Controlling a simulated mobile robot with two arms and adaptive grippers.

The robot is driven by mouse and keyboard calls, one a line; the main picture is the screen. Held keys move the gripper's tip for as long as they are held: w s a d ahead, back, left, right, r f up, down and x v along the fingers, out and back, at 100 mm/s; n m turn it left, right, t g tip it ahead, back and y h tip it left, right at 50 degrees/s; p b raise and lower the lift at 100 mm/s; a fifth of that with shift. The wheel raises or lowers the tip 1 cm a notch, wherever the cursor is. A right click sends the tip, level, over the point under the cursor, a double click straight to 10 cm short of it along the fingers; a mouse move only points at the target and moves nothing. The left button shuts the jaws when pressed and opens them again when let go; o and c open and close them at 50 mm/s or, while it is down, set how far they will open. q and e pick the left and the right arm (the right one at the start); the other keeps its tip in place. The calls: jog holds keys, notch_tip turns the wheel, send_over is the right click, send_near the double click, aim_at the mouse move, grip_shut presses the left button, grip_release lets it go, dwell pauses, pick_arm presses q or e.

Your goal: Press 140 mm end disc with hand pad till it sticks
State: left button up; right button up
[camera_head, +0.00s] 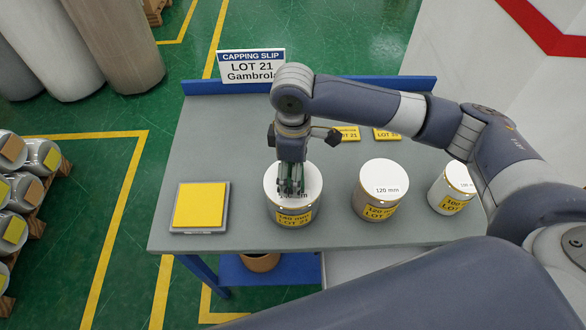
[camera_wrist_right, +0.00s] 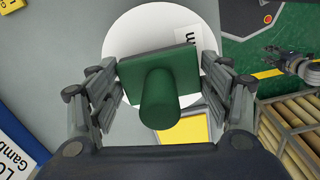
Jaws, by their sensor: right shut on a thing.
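The 140 mm roll (camera_head: 293,212) stands upright on the table with a white end disc (camera_head: 311,177) lying over its top; its print is partly covered. The disc also shows in the right wrist view (camera_wrist_right: 140,28). My right gripper (camera_head: 290,190) points down over the disc, shut on the green handle of the hand pad (camera_wrist_right: 160,90). The pad's square plate is over the disc, a bit off its middle; I cannot tell whether it touches. What seems to be my left gripper (camera_wrist_right: 300,65) shows small at the right of the wrist view, away from the table.
The 120 mm roll (camera_head: 379,195) and a smaller roll (camera_head: 452,190) stand to the right. A yellow-topped square plate (camera_head: 201,206) lies to the left. Yellow labels (camera_head: 388,134) and the capping slip sign (camera_head: 251,66) are at the back. The table (camera_head: 170,240) is clear at front left.

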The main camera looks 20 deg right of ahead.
jog(key=shift+f, duration=0.5)
dwell(0.9)
jog(key=shift+s, duration=0.1)
notch_tip(320, 180, up, 5)
jog(key=p, duration=0.6)
jog(key=shift+r+p, duration=1.1)
jog(key=shift+p, duration=0.1)
